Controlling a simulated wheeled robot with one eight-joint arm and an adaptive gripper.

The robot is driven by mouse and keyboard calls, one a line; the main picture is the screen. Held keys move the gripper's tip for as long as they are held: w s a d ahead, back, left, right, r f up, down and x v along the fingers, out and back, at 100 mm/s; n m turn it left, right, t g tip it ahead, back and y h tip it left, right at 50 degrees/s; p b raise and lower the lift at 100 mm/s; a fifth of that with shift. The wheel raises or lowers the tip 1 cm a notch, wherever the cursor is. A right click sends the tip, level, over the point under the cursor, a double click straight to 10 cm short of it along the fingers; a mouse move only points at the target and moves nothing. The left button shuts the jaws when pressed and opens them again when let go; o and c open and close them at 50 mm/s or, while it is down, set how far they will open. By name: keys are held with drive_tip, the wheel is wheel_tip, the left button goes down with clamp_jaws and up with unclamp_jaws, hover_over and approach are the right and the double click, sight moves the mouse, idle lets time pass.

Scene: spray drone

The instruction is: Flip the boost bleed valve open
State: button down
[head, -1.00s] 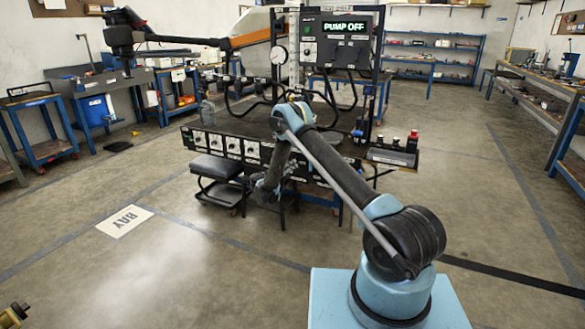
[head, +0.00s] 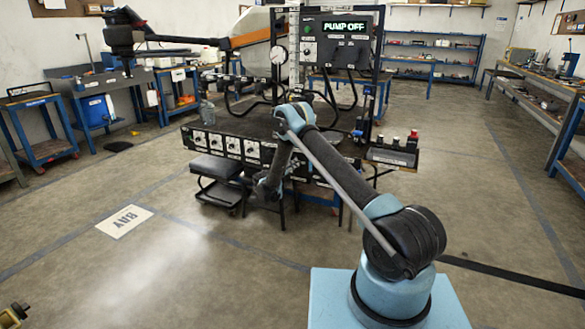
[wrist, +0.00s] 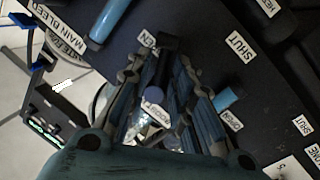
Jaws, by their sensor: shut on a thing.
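In the wrist view, my gripper (wrist: 163,68) is shut on a dark lever with a blue-grey round end (wrist: 153,95), which stands between its two fingers. I take this lever for the boost bleed valve; a small label (wrist: 156,109) by it is partly hidden between the fingers. An OPEN label (wrist: 147,38) lies left of the fingertips and a SHUT label (wrist: 235,48) lies right of them. In the head view, my arm bends down to the front of the bench, and the jaws and lever cannot be made out there.
A blue handle (wrist: 108,20) sits beside a MAIN BLEED label (wrist: 90,22). Another blue handle (wrist: 228,98) is close to the right finger. In the head view, a stool (head: 217,168) stands left of my wrist, and the display (head: 345,27) reads PUMP OFF.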

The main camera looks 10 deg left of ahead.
drive_tip(key=n, duration=0.2)
drive_tip(key=n+t, duration=0.1)
drive_tip(key=n, duration=0.4)
drive_tip(key=shift+s+d+r+t, duration=0.2)
drive_tip(key=shift+d+r+t, duration=0.2)
drive_tip(key=n, duration=0.2)
drive_tip(key=n+t, duration=0.1)
drive_tip(key=n, duration=0.1)
drive_tip(key=r+n+y, duration=0.1)
drive_tip(key=n, duration=0.1)
drive_tip(key=shift+d+n+t, duration=0.1)
drive_tip(key=shift+n+t, duration=0.2)
drive_tip(key=shift+s, duration=0.1)
drive_tip(key=c, duration=1.7)
unclamp_jaws()
drive_tip(key=shift+d, duration=0.1)
